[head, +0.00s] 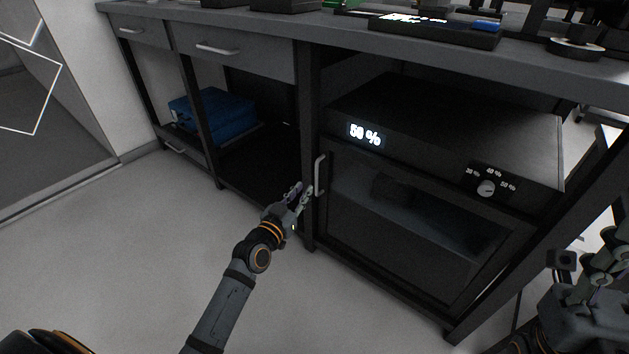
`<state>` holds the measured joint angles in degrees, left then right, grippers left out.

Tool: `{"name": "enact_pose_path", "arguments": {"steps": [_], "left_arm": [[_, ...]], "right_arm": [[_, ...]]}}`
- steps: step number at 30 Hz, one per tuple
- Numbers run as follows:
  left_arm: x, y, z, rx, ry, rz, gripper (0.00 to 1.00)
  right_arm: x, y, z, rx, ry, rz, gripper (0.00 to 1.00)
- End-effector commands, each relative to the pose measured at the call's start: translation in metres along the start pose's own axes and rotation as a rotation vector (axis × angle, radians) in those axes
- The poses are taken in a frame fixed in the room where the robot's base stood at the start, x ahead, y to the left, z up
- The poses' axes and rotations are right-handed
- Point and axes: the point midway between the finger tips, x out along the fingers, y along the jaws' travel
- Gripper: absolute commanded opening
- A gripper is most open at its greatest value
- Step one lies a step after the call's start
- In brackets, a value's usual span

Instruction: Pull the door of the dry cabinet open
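The dry cabinet (450,115) is a black box under the bench, with a lit "50 %" display and a dial on its top section. Its glass door (415,225) looks closed. A pale vertical door handle (320,176) is at the door's upper left edge. My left gripper (301,189) is just left of the handle in the picture; its two fingers look apart with nothing between them. I cannot tell whether it touches the handle. My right gripper (602,262) is at the right edge, partly cut off, away from the door; its finger state is unclear.
The bench (240,30) spans the top, with equipment on it and drawers below. A bench leg (307,150) stands left of the cabinet, close to my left gripper. A blue case (215,115) sits on the lower shelf. The floor (130,240) in front is clear.

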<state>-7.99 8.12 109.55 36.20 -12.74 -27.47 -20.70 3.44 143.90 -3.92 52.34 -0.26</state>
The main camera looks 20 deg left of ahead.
Motion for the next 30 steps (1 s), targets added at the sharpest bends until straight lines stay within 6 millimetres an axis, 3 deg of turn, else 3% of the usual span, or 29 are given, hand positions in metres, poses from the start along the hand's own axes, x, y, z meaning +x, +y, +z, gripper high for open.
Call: {"name": "enact_pose_path", "arguments": {"steps": [6, 12, 22, 27, 30], "left_arm": [[0.049, 0.0, 0.003, -0.002, 0.003, -0.001, 0.2], [0.075, 0.0, 0.003, -0.001, 0.001, -0.001, 0.2], [0.08, 0.0, 0.001, -0.001, -0.001, 0.0, 0.2], [0.08, 0.0, 0.001, -0.001, -0.001, 0.0, 0.0], [0.08, 0.0, 0.001, -0.001, -0.001, 0.0, 0.0]], "right_arm": [[-0.02, -0.004, 0.003, -0.005, -0.007, -0.008, 0.4], [-0.028, -0.006, 0.005, -0.009, -0.011, -0.014, 0.4], [-0.028, -0.007, 0.005, -0.01, -0.012, -0.016, 0.4], [-0.028, -0.006, 0.005, -0.01, -0.012, -0.016, 0.4], [-0.028, -0.006, 0.005, -0.01, -0.012, -0.015, 0.4]]}}
